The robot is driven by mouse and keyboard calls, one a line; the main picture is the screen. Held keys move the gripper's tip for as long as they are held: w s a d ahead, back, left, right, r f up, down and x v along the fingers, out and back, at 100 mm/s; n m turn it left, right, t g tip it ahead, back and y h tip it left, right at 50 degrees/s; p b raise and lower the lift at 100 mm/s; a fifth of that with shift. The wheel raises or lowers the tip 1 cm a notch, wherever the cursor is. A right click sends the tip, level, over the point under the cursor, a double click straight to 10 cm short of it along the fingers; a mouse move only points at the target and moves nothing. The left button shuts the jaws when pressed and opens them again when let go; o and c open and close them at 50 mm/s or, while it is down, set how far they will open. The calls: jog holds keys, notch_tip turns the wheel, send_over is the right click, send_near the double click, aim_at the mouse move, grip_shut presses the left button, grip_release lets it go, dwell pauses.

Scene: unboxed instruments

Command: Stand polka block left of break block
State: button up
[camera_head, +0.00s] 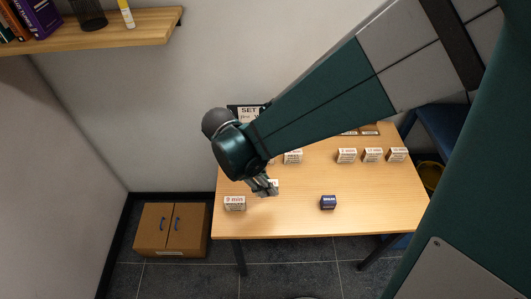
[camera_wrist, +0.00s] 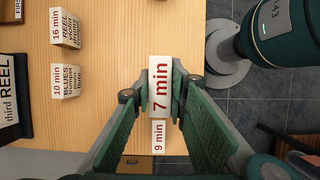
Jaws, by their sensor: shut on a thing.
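My gripper (camera_head: 265,188) is shut on a white block marked "7 min" (camera_wrist: 159,85), its red lettering facing the wrist camera. The held block's name side is hidden, so I cannot tell whether it is the polka block. Another white block (camera_head: 235,203) stands at the table's front left; the wrist view shows a "9 min" block (camera_wrist: 159,138) beside the held one. A dark blue block (camera_head: 328,202) stands at the front, right of my gripper; it may be the break block, but its lettering is too small to read.
Several white blocks stand in a back row, among them one at the right (camera_head: 397,154). The wrist view shows "10 min" BLUES (camera_wrist: 66,81) and "16 min" REEL (camera_wrist: 66,28) blocks. A "SET" sign (camera_head: 248,111) is behind. The table front between gripper and blue block is clear.

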jog(key=shift+f+b, duration=0.7)
jog(key=shift+f, duration=2.2)
jog(key=shift+f+b, duration=0.55)
jog(key=shift+f, duration=1.55)
jog(key=shift+f, duration=0.15)
jog(key=o, duration=0.9)
jog(key=p+v, duration=0.2)
jog(key=v, duration=1)
jog(key=shift+p, duration=0.3)
